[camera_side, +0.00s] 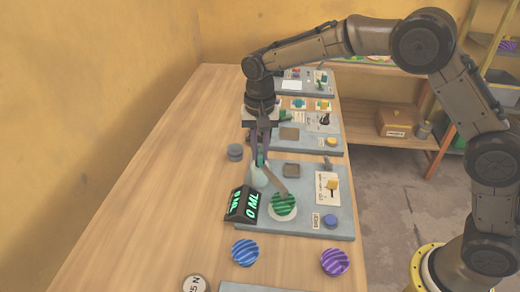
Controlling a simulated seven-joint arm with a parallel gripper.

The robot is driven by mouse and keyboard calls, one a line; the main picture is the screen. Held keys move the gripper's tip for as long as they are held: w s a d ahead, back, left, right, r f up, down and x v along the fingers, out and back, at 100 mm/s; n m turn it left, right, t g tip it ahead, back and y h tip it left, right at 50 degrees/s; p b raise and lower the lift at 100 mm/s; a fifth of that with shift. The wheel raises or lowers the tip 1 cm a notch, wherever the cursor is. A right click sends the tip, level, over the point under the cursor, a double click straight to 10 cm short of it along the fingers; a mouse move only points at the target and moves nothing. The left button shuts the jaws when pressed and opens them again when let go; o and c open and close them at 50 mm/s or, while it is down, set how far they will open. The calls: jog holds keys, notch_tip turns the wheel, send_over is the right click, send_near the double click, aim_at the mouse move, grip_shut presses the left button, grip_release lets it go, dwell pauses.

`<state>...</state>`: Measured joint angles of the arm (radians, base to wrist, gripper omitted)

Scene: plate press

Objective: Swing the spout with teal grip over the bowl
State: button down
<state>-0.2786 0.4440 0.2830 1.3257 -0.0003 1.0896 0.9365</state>
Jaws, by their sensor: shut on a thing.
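My gripper (261,162) points down and is shut on the small teal grip (260,159), mostly hidden between the fingers. The spout (275,180) looks like a grey-brown bar sloping from the grip down to the right. Its lower end appears at the far edge of a green striped round thing (284,206), perhaps the bowl, which sits on a white disc on the grey plate (333,229). I cannot tell the exact height between spout and bowl. A pale upright body (258,180) stands under the grip.
Blue (245,252) and purple (334,262) striped rounds lie in front.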

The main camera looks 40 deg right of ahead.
jog(key=shift+r, duration=0.1)
jog(key=c, duration=0.8)
grip_release()
jog(key=shift+c, duration=0.2)
notch_tip(320, 180, up, 14)
jog(key=shift+d, duration=0.1)
